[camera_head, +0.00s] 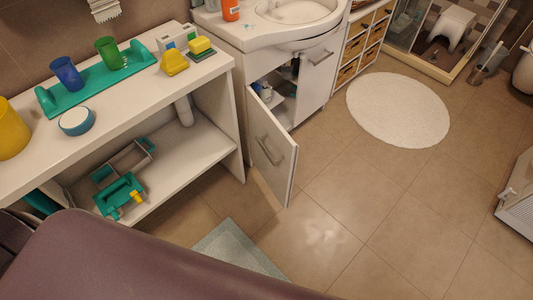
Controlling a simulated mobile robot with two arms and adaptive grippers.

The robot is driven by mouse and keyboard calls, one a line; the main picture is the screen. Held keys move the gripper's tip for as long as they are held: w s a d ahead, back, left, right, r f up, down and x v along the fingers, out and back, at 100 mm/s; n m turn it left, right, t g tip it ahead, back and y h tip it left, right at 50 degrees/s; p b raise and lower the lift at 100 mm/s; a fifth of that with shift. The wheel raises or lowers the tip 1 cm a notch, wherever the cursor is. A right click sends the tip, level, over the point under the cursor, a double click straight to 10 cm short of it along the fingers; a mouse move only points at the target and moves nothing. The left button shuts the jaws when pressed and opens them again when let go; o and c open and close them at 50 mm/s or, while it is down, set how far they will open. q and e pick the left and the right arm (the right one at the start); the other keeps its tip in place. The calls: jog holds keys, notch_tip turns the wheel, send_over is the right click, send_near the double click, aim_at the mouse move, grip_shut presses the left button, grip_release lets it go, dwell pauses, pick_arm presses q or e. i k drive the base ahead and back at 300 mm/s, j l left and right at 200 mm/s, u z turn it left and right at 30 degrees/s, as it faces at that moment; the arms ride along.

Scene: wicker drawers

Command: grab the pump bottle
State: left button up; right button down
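An orange bottle (231,10) stands on the left rim of the white sink (272,36) at the top of the view. Its top is cut off by the picture edge, so I cannot tell whether it has a pump. Small items inside the open cabinet under the sink are partly hidden and too small to tell apart. Neither of my grippers is in view.
A white shelf unit (128,101) at left holds cups, a teal rack (98,82) and a blue bowl (77,121). The cabinet door (272,156) stands open into the room. Wicker drawers (355,48) are beyond. Floor (380,195) is clear around the white rug (398,108).

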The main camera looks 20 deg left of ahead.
aim_at(265, 94)
jog(key=i+l+u, duration=0.1)
jog(key=u, duration=0.6)
jog(key=i+l+u, duration=0.3)
jog(key=l, duration=0.35)
jog(key=i+l+u, duration=0.15)
jog(key=i+l, duration=0.15)
jog(key=i+l+u, duration=0.15)
jog(key=l, duration=0.3)
jog(key=i+l+u, duration=0.2)
jog(key=l, duration=0.2)
